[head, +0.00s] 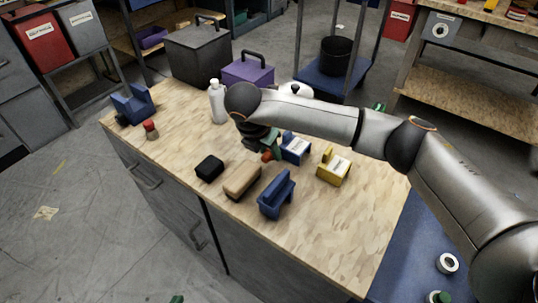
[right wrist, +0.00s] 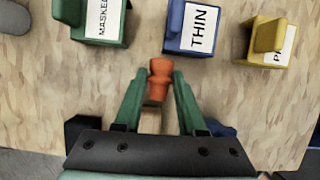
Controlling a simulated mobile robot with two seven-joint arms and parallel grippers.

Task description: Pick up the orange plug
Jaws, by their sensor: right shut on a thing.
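My right arm reaches in from the right in the head view. Its green-fingered gripper (head: 272,146) is low over the middle of the wooden-topped bench. The orange plug (head: 267,155) shows at the fingertips. In the right wrist view the orange plug (right wrist: 160,78) sits between the two green fingers (right wrist: 159,82) of the right gripper, which is shut on it. I cannot tell how far the plug is above the bench top. My left gripper is not in view.
Nearby are a tan block (head: 242,180), a black block (head: 209,168), blue holder (head: 276,195), blue labelled block (head: 296,148) and yellow labelled block (head: 333,168). A green labelled block (right wrist: 104,22) shows in the wrist view. A white bottle (head: 217,104) stands behind. The bench's front right is clear.

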